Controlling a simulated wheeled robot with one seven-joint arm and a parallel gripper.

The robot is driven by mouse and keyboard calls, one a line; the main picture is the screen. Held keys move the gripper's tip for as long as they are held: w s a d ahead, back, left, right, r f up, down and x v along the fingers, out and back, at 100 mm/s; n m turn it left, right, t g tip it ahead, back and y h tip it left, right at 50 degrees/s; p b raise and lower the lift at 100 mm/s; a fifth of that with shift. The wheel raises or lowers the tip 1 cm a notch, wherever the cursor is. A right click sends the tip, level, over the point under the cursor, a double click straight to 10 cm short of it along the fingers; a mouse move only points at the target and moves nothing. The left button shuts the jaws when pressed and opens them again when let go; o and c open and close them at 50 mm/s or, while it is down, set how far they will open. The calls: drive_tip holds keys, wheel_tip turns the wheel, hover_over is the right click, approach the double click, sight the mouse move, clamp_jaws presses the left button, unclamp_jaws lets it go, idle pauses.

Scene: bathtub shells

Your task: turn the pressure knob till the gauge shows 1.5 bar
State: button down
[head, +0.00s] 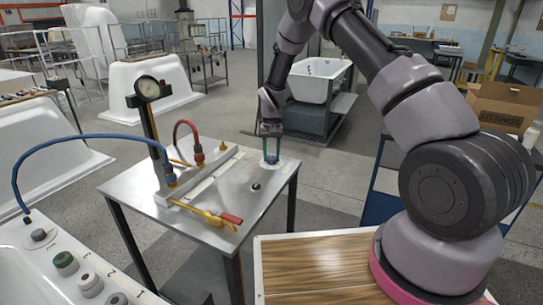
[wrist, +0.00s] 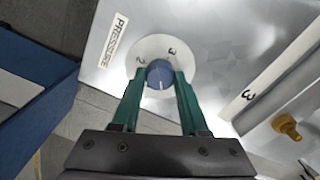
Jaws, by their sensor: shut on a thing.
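The blue pressure knob (wrist: 159,70) sits on a round white dial plate (wrist: 186,50) beside a "PRESSURE" label. Digits 2 and 3 show on the plate, and a white line on the knob points toward the bottom of the wrist view. My gripper (wrist: 160,80) has its green fingers shut on the knob, one on each side. In the head view my gripper (head: 271,152) reaches down to the knob at the back right of the metal table (head: 225,212). The round gauge (head: 148,88) stands on a post at the left; its needle is too small to read.
A small black knob (head: 256,186) stands near mine. A wooden-topped surface (head: 325,270) is in front. White tub shells stand behind.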

sight(271, 158)
drive_tip(key=shift+m, duration=0.6)
drive_tip(key=shift+c, duration=2.1)
unclamp_jaws()
wheel_tip(271, 158, up, 11)
drive_tip(key=shift+f, duration=0.1)
